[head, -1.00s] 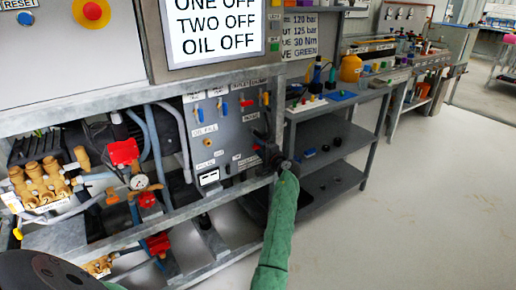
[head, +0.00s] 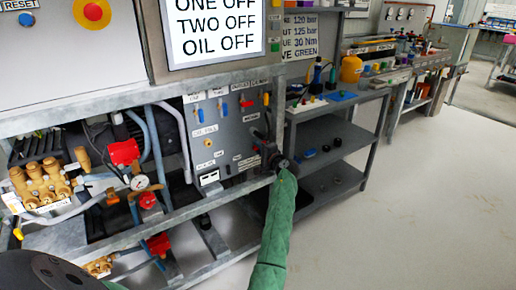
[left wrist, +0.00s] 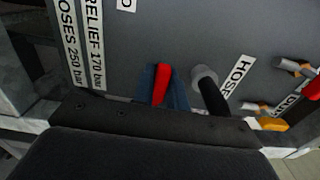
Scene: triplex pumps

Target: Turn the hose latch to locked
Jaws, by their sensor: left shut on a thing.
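My left gripper (head: 268,148) is at the lower right corner of the grey control panel (head: 226,130). Its fingers show in the left wrist view (left wrist: 162,88), shut around a red lever (left wrist: 162,82) that stands out from the panel. The lever seems to be the hose latch, but its own label cannot be read. A dark peg with a grey end (left wrist: 208,82) stands just right of the fingers, next to a label starting with HOSE (left wrist: 236,76). In the head view the gripper hides the lever. My right gripper is not in view.
Blue, red and yellow valve levers (head: 246,103) sit higher on the panel. The brass pump (head: 40,185), gauge (head: 140,182) and hoses are left of it. A grey shelf unit (head: 335,130) stands close on the right. The floor at right is clear.

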